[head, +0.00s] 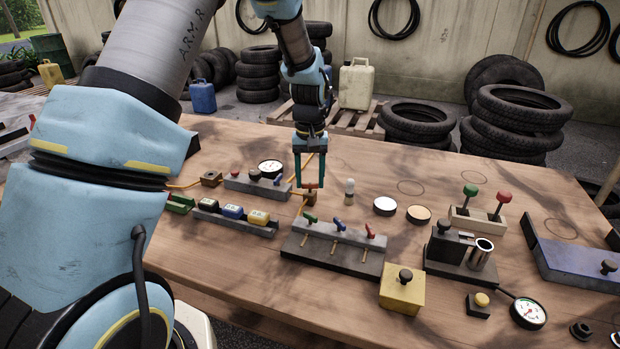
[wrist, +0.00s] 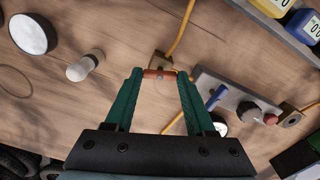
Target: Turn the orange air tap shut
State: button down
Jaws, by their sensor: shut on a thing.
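The orange air tap (head: 311,186) is a small lever on a brass-coloured block, with a yellow hose (wrist: 182,30) running to it. In the wrist view the orange lever (wrist: 159,73) spans between my green fingertips and lies roughly across the line of the hose. My gripper (head: 310,185) points down over the tap and is shut on the lever's two ends; it also shows in the wrist view (wrist: 160,74). The fingers hide part of the block in the head view.
A grey strip with a blue lever and red knob (wrist: 236,103) lies close beside the tap. A bulb-shaped piece (head: 350,187) stands on the other side. A plate with green, blue and red levers (head: 333,250) lies in front. Bare wood shows between them.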

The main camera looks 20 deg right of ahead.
jog(key=m, duration=0.3)
jog(key=shift+m, duration=0.5)
jog(key=shift+c, duration=1.2)
grip_release()
notch_tip(320, 180, up, 11)
jog(key=b, duration=0.1)
jog(key=shift+b, duration=0.4)
jog(key=shift+f, duration=0.1)
